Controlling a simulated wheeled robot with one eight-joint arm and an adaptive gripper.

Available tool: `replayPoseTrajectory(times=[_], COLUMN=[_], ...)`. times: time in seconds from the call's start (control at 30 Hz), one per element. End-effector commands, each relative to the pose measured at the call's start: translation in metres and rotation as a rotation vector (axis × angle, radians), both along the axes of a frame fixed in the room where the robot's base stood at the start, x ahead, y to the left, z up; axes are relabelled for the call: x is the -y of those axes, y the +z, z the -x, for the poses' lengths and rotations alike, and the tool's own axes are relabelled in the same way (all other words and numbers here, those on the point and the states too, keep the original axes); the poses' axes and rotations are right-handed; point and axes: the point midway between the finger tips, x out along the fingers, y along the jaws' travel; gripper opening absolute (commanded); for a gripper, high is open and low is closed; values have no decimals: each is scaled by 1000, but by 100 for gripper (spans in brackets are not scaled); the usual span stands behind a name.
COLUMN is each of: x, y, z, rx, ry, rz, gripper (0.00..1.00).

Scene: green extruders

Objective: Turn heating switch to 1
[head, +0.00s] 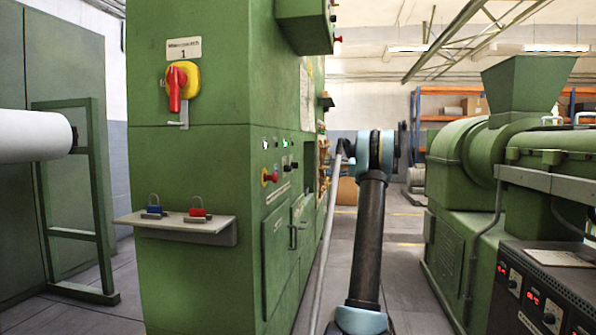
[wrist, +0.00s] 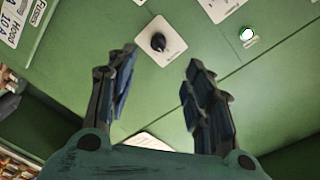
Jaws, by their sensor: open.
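A black rotary knob (wrist: 158,42) sits on a white square plate (wrist: 170,52) on a green panel in the wrist view. It looks like a switch, but its marking and setting are too small to read. My gripper (wrist: 160,64) is open and empty. Its two dark fingers point at the panel, one on either side of the knob's plate in the picture. They seem apart from the knob. In the head view my gripper cannot be made out clearly beyond my arm.
A green cabinet (head: 190,180) bears a red rotary handle (head: 175,88) on yellow, a shelf (head: 180,228) with padlocks and side buttons. A lit white button (wrist: 247,34) is right of the knob. Green machines (head: 465,160) stand at right; floor shows between.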

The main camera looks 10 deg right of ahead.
Motion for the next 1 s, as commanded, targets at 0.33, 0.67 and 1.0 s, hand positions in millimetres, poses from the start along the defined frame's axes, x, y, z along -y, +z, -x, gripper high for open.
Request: replayPoseTrajectory(times=[0.33, 0.67, 1.0], x=[-7, -60, -114], y=[0, 0, 0], z=[-14, -36, -60], rx=[22, 21, 21], ry=[-2, -1, -1], rz=[-21, -19, -19], gripper=[47, 47, 47])
